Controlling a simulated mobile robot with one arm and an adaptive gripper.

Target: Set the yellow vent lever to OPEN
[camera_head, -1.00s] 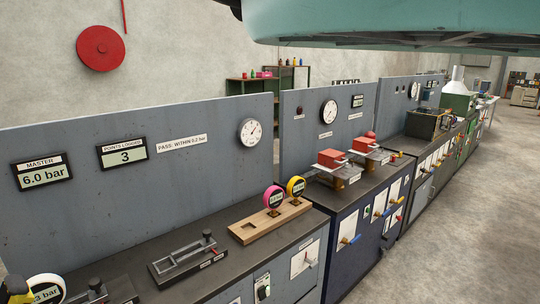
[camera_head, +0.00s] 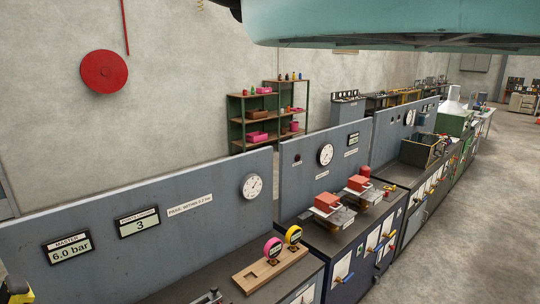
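Several small levers sit on white plates along the fronts of the benches in the head view. One lever (camera_head: 388,235) on the dark blue cabinet looks yellowish, but it is too small to be sure that it is the yellow vent lever. Its setting and any OPEN label cannot be read. A blue-handled lever (camera_head: 344,279) is nearer on the same cabinet. My gripper cannot be made out. A dark and yellow shape at the lower left edge is cut off, and I cannot tell what it is.
The near bench has a wooden block (camera_head: 270,272) with pink and yellow gauges. Red-topped devices (camera_head: 326,203) stand on the blue cabinet. Grey panels (camera_head: 150,250) back the benches. Shelves (camera_head: 262,118) stand behind. Open concrete floor (camera_head: 455,230) lies to the right.

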